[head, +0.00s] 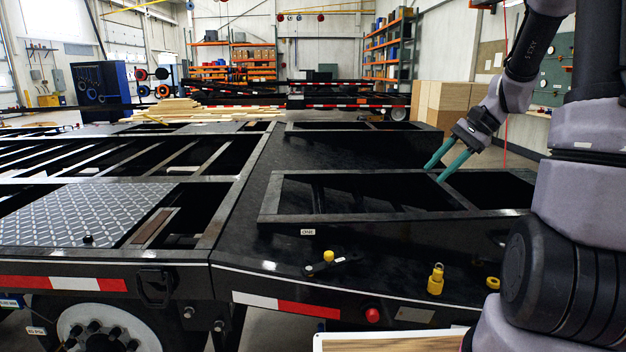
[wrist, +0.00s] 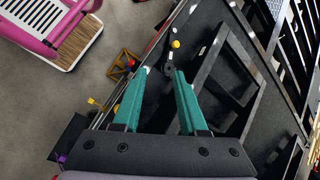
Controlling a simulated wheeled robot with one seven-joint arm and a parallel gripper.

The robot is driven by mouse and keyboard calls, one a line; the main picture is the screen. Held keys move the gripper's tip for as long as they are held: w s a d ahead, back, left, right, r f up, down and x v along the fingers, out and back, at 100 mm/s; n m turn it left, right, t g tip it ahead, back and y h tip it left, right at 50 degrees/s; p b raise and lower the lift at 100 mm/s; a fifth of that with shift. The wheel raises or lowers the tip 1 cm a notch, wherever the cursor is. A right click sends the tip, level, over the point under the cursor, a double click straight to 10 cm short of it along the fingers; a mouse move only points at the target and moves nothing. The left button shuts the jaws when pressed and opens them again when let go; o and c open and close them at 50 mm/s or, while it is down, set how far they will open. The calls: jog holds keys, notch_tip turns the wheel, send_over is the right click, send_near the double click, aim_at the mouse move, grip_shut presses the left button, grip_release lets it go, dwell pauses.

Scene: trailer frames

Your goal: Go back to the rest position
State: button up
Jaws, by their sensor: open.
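My gripper (head: 437,170) has two teal fingers and hangs from my arm above the right part of the black trailer frame (head: 262,190) in the head view. Its fingers are apart with nothing between them. In the wrist view my gripper (wrist: 160,72) points down over the trailer's edge, fingers spread. A dark fitting with a yellow knob (wrist: 175,44) shows on the trailer beyond the fingertips. My arm's links fill the right side of the head view.
Yellow fittings (head: 436,280) and a red light (head: 373,315) sit along the trailer's near edge. Cardboard boxes (head: 445,108) and shelves (head: 388,50) stand behind.

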jog(key=s+a+r+n+t+h, duration=0.2)
jog(key=s+a+r+n+t, duration=0.1)
jog(key=s+r, duration=0.4)
jog(key=s+a+r+n+t+h, duration=0.3)
jog(key=s+r, duration=0.4)
jog(key=s, duration=0.3)
jog(key=shift+r+n, duration=0.3)
jog(key=shift+r, duration=0.1)
jog(key=shift+s, duration=0.1)
dwell(0.4)
